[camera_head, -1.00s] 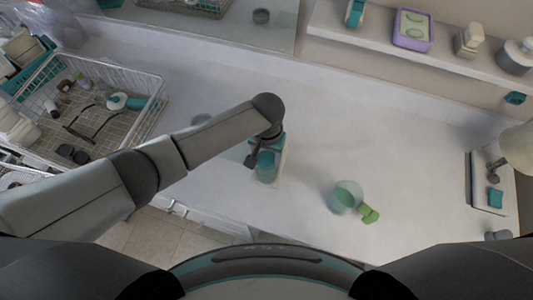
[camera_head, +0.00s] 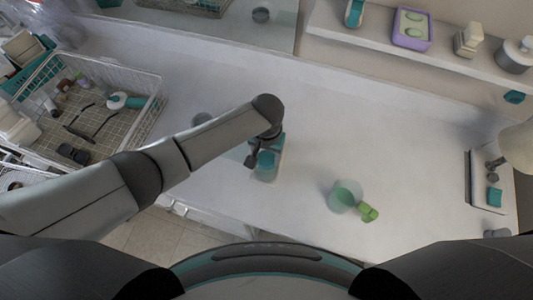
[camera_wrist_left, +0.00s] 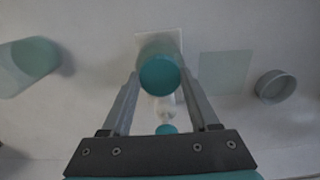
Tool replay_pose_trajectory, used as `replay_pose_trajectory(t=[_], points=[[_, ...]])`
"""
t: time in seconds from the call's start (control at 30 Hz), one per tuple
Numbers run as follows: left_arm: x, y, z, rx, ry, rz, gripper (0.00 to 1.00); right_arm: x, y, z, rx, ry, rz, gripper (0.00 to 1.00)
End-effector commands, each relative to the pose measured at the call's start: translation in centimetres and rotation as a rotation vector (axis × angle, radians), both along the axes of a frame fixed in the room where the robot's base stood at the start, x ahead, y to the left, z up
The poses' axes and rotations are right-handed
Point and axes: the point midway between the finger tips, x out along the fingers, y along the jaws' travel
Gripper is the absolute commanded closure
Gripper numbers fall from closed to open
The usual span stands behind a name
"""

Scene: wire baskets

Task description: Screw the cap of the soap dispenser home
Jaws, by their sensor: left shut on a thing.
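The soap dispenser (camera_head: 270,170) with a teal top stands on the white counter below the end of my left arm. My left gripper (camera_head: 262,152) is over it, mostly hidden by its own wrist. In the left wrist view, the round teal cap (camera_wrist_left: 160,75) sits between the two fingers of my left gripper (camera_wrist_left: 160,82), which are shut on it from both sides. The body of the dispenser is mostly hidden under the cap, and I cannot tell how far the thread is engaged. My right gripper is not in view.
A pale green cup (camera_head: 343,197) and a green piece (camera_head: 369,213) stand right of the dispenser. A wire basket (camera_head: 140,135) of loose items is at the left. A shelf (camera_head: 400,50) runs along the back right.

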Motion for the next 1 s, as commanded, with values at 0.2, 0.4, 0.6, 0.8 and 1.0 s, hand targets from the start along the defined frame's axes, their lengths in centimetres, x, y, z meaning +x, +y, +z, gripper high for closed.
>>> replay_pose_trajectory(t=[0.2,0.4,0.6,0.8,1.0], points=[[0.0,-0.04,0.06,-0.001,0.0,0.0,0.96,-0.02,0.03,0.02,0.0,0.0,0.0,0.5],[0.01,-0.04,0.07,-0.001,0.0,0.0,0.19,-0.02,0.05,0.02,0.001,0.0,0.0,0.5],[0.01,-0.03,0.06,-0.001,0.0,0.0,0.04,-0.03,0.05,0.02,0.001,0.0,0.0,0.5],[0.0,-0.02,0.06,0.0,0.0,0.0,0.12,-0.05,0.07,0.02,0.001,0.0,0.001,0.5],[0.0,-0.02,0.05,0.0,0.0,0.0,0.12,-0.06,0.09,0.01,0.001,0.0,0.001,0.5]])
